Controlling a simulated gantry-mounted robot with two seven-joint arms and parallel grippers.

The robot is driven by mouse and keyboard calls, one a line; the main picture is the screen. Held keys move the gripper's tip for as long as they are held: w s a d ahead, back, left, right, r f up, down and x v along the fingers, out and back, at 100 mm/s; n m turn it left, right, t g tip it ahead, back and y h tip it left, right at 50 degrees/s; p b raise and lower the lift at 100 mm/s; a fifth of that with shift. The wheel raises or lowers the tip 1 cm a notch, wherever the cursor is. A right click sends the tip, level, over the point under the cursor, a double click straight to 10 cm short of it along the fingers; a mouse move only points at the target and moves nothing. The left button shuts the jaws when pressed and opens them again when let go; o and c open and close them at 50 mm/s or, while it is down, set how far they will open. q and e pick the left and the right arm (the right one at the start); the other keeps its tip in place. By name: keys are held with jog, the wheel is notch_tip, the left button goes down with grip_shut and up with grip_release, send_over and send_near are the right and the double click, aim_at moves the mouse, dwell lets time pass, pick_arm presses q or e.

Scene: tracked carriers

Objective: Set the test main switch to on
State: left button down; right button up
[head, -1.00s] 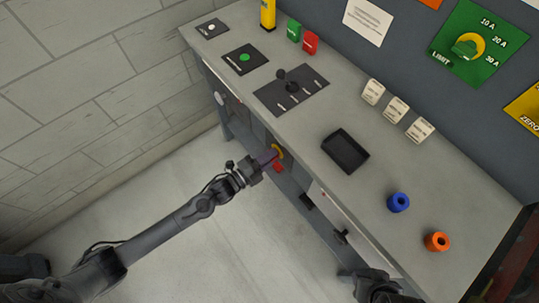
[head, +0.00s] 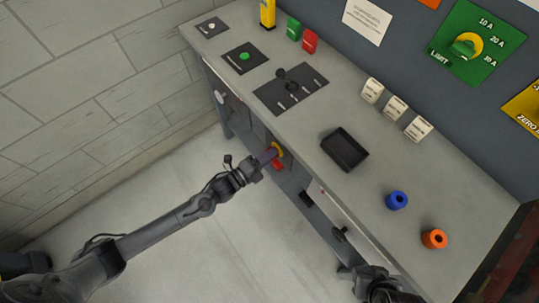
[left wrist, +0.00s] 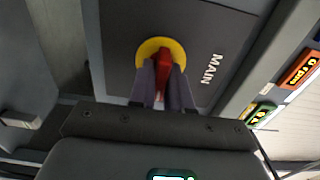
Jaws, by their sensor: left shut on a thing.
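The main switch is a red handle (left wrist: 164,66) on a yellow round base (left wrist: 150,47), set in a dark panel marked MAIN (left wrist: 212,68). It is on the front of the bench, under the top, where its yellow base also shows in the head view (head: 278,149). My left gripper (left wrist: 162,88) has a finger on each side of the red handle and is shut on it. In the head view my left gripper (head: 266,157) reaches the bench front from the left. My right gripper (head: 375,285) is at the lower edge, its fingers unclear.
The bench top (head: 300,125) carries a black tray (head: 344,149), a blue ring (head: 397,200), an orange ring (head: 434,239) and a dark lever plate (head: 291,89). A drawer handle (head: 340,234) juts from the bench front. The floor before the bench is clear.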

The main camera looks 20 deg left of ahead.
pick_arm(q)
jog(key=c, duration=1.2)
grip_release()
jog(key=shift+o, duration=0.2)
jog(key=p+v, duration=0.2)
jog(key=v, duration=0.9)
jog(key=shift+w, duration=0.1)
